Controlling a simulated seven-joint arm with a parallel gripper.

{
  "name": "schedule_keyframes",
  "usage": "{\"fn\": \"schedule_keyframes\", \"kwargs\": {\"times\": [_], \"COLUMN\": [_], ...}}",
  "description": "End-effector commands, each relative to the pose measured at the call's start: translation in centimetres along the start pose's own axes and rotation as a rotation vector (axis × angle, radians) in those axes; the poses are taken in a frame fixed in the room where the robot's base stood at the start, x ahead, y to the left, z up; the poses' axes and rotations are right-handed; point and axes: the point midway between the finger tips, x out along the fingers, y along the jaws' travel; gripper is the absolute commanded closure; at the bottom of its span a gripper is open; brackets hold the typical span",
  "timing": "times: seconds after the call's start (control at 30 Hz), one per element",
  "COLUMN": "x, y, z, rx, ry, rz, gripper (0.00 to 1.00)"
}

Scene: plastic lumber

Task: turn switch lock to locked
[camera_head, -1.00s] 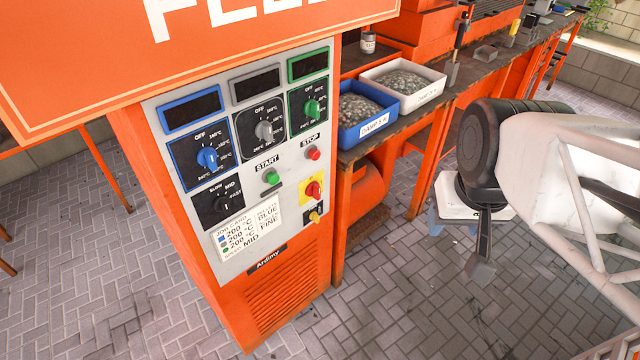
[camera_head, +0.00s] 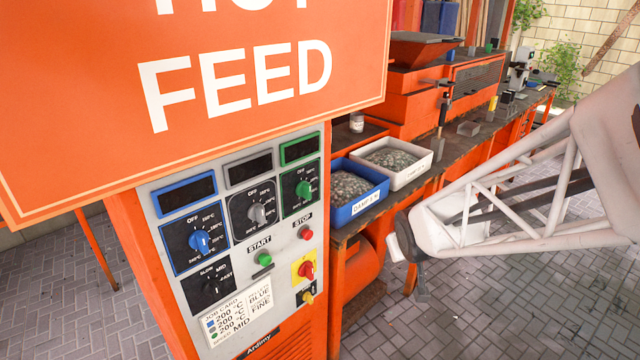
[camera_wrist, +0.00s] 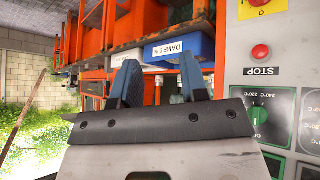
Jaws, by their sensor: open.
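The control panel (camera_head: 232,240) stands upright at the left in the head view. The switch lock appears to be the small yellow knob (camera_head: 307,297) on a black plate at the panel's lower right, below the red knob (camera_head: 307,269) on its yellow plate. The lock's exact setting is too small to read. My gripper (camera_head: 397,250) is to the right of the panel, apart from it, and partly hidden by my arm. In the wrist view my gripper (camera_wrist: 158,75) shows two blue-grey fingers spread apart with nothing between them. The lock is not visible there.
Blue (camera_head: 362,208) and white (camera_head: 410,176) bins of grey pieces sit on the bench right of the panel. An orange "FEED" sign (camera_head: 100,130) overhangs the panel. Dials and START and STOP buttons lie close to the lock. Paved floor is open at the right.

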Motion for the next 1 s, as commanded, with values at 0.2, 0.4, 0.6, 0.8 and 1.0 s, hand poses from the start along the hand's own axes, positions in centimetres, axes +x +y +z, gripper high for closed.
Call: {"fn": "schedule_keyframes", "kwargs": {"times": [0.2, 0.4, 0.6, 0.8, 1.0], "x": [5.8, 10.7, 15.2, 19.3, 22.9], "y": [-1.2, -2.7, -4.7, -7.1, -9.6], "z": [-1.5, -2.5, -2.7, -2.3, -1.2], "rx": [-0.068, -0.123, -0.17, -0.206, -0.227], "ry": [0.106, 0.21, 0.315, 0.421, 0.526], "rz": [-0.03, -0.071, -0.126, -0.193, -0.269], "gripper": [0.6, 0.6, 0.6, 0.6, 0.6]}}
